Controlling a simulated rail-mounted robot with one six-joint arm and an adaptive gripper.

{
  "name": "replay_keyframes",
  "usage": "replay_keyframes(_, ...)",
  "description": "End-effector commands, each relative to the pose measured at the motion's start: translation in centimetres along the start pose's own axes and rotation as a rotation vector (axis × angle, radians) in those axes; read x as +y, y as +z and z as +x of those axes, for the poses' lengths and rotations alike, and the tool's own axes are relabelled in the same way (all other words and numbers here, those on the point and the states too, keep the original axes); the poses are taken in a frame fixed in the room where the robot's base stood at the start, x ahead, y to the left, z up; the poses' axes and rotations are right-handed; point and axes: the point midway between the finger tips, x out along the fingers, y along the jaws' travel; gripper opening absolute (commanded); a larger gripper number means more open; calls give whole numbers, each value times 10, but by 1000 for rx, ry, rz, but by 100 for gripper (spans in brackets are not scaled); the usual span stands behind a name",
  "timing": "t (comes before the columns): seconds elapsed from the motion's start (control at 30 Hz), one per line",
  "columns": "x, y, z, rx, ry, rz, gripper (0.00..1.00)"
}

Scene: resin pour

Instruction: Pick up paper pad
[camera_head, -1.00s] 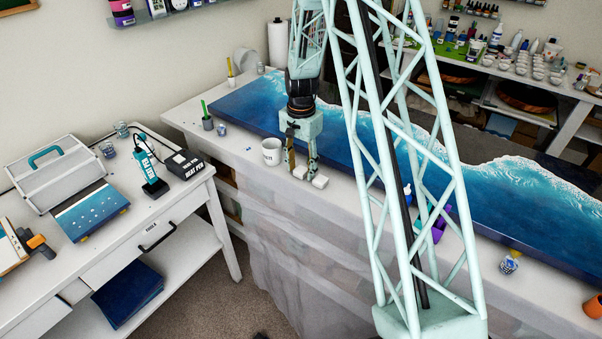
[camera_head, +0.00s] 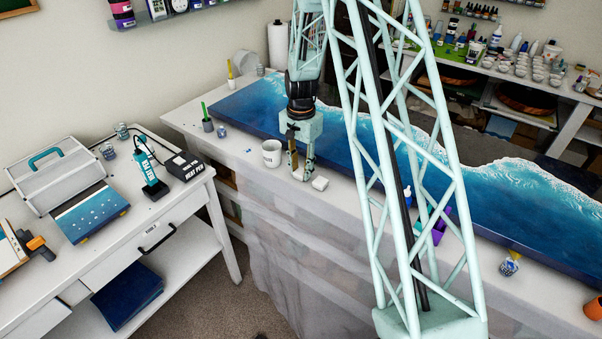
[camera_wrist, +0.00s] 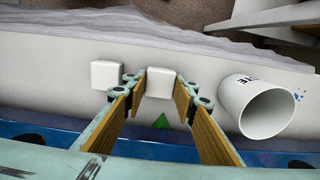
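Two small white block-like pads are by the front edge of the white-covered workbench. One paper pad (camera_wrist: 160,83) sits between my fingertips in the wrist view; in the head view it is mostly hidden by the fingers. The other white pad (camera_head: 320,183) lies just right of my gripper, and it also shows left of the fingers in the wrist view (camera_wrist: 106,75). My gripper (camera_head: 301,174) points down at the bench top. Its two wood-faced fingers (camera_wrist: 160,86) flank the first pad and appear to touch its sides. The pad looks to be at bench level.
A white mug (camera_head: 271,152) stands close beside my gripper, and its open rim shows in the wrist view (camera_wrist: 262,108). A long blue resin slab (camera_head: 245,107) lies behind. A grey cup with a green stick (camera_head: 207,124) is further left. A side desk holds a heat pen (camera_head: 151,174).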

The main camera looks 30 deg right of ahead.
Motion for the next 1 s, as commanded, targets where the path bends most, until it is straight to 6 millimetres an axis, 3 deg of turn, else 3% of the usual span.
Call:
replay_keyframes(0.27,0,0,-6,1,-1,0,21)
replay_keyframes(0.77,0,0,-37,1,-1,0,21)
replay_keyframes(1.0,20,13,-38,0,0,0,21)
